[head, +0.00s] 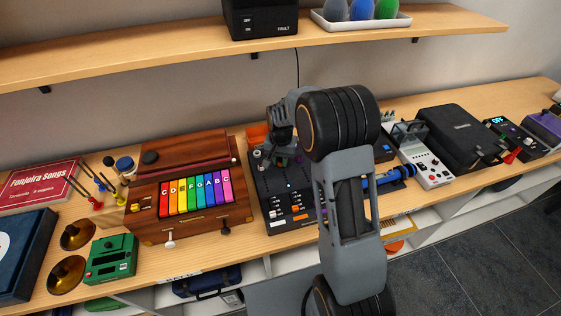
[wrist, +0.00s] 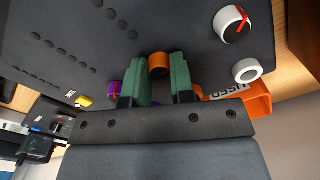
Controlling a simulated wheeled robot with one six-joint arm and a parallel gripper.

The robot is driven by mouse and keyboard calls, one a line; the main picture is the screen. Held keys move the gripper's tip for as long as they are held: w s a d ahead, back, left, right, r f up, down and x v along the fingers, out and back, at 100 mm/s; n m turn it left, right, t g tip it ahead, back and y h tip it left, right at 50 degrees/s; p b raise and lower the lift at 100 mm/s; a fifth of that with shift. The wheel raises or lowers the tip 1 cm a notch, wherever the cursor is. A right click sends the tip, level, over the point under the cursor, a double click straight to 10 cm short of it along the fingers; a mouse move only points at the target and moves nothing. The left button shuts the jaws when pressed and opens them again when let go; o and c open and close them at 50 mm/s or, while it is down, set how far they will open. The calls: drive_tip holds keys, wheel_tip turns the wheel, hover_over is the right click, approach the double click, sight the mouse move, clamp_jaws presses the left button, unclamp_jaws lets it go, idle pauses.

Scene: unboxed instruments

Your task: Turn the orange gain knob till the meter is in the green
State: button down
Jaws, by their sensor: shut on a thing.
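The orange gain knob (wrist: 159,61) sits on a dark instrument panel (wrist: 165,20) in the wrist view. My gripper (wrist: 161,85) has its two green fingertips on either side of the knob and is shut on it. In the head view my gripper (head: 281,152) is at the back of the dark instrument (head: 267,187), and the knob is hidden there. A white round part with a red line (wrist: 231,24) shows in the wrist view. I cannot tell whether it is the meter, and no green zone is readable.
A white ring-shaped part (wrist: 247,70) and an orange box (wrist: 240,104) are near the gripper. A purple knob (wrist: 116,88) is beside the left finger. A wooden instrument with coloured keys (head: 188,188) stands left; a grey device (head: 429,168) stands right. A shelf (head: 170,50) runs above.

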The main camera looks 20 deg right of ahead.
sight(280, 160)
drive_tip(key=shift+m+b, duration=0.3)
drive_tip(key=shift+m, duration=0.7)
drive_tip(key=c, duration=1)
unclamp_jaws()
drive_tip(key=shift+r, duration=0.1)
wheel_tip(280, 160, up, 14)
drive_tip(key=shift+f+b, duration=0.15)
drive_tip(key=shift+b, duration=0.6)
